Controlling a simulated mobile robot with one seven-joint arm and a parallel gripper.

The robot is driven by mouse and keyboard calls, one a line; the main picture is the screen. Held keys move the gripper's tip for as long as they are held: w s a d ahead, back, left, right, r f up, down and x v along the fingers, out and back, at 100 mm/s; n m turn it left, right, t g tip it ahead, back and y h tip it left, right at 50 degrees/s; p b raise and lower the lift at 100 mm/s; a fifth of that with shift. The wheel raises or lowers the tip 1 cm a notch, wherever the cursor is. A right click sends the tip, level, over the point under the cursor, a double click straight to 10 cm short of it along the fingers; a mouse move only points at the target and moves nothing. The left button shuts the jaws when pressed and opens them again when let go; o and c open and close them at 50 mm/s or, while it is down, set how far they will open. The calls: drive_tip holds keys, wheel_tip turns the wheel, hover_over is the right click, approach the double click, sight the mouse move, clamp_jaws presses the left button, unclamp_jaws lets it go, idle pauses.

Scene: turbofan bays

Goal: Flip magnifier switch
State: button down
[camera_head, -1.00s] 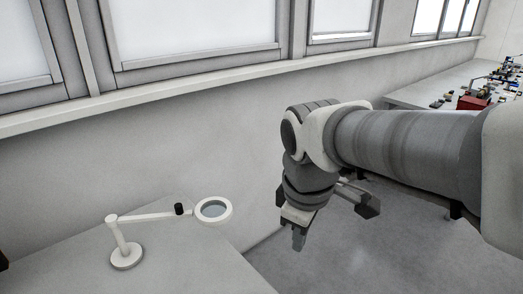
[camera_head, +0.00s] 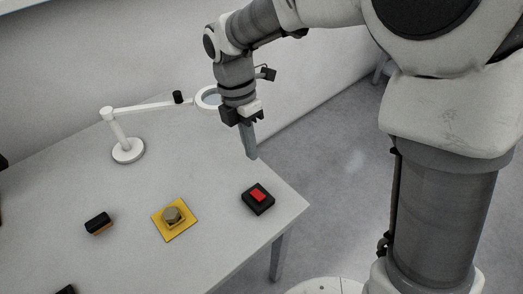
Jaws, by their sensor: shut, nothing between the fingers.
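The white magnifier lamp (camera_head: 128,149) stands upright on the table at the left, its round base on the tabletop and its arm reaching right. A small black knob (camera_head: 178,97) sits on that arm near the lens. The magnifier ring (camera_head: 207,97) is partly hidden behind my wrist. A black box with a red rocker switch (camera_head: 258,195) lies near the table's right corner. My gripper (camera_head: 250,155) points down, shut and empty, above the right side of the table, up and slightly left of the red switch in the picture. It appears apart from the switch.
A yellow plate with a tan knob (camera_head: 174,217) lies on the white table (camera_head: 215,260), left of the red switch. A small black-and-orange block (camera_head: 98,223) lies farther left. The table's right edge drops to open floor (camera_head: 350,170).

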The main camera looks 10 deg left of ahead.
sight(261, 197)
drive_tip(key=b+x, duration=0.2)
drive_tip(key=x, duration=1.1)
drive_tip(key=shift+d+f+b, duration=0.1)
drive_tip(key=shift+f+b, duration=0.1)
drive_tip(key=shift+b, duration=0.2)
